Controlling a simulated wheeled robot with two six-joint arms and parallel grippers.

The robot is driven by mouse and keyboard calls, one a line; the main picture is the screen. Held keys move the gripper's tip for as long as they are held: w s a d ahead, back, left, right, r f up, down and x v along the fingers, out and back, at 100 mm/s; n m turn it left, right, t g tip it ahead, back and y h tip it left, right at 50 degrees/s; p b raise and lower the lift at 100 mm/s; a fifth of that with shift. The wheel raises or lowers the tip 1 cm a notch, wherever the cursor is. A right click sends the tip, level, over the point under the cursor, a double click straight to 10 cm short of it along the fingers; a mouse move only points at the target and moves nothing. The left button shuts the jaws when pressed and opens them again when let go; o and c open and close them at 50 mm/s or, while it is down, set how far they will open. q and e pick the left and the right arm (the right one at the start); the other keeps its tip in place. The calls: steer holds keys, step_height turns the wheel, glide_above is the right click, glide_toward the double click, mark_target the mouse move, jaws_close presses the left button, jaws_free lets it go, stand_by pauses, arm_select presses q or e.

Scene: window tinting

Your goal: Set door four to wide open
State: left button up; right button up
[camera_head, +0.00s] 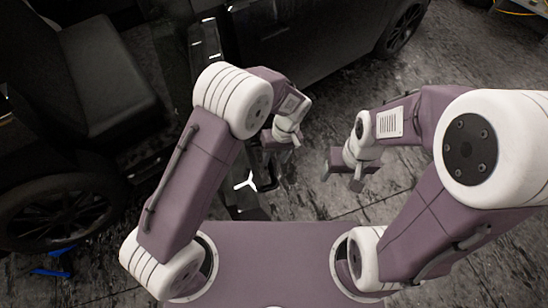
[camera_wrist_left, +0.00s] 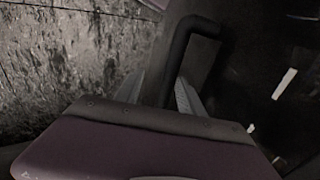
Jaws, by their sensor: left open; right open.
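A dark car door (camera_head: 243,182), seen nearly edge-on from above, stands open from the dark car, and a seat shows through the opening on the left. My left gripper (camera_head: 279,165) is at the right face of this door. In the left wrist view, a dark bent bar like a door handle (camera_wrist_left: 178,52) runs down between the two spread fingers of my left gripper (camera_wrist_left: 158,92). I cannot tell whether the fingers touch it. The door's dark panel (camera_wrist_left: 245,70) fills the right of that view. My right gripper (camera_head: 343,177) is open and empty, over the floor right of the door.
A black seat (camera_head: 105,75) is inside the car. One wheel (camera_head: 60,212) is at the lower left, another (camera_head: 402,28) at the top right. Blue pieces (camera_head: 52,268) lie near the left wheel. Grey floor (camera_head: 340,105) right of the door looks clear.

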arm_select(q)
steer(key=shift+s+a, duration=0.1)
steer(key=shift+a, duration=0.1)
step_height(320, 180, up, 9)
steer(key=d, duration=0.1)
steer(key=shift+w+d, duration=0.25)
steer(key=shift+d, duration=0.05)
steer(key=shift+f, duration=0.1)
stand_by(0.3)
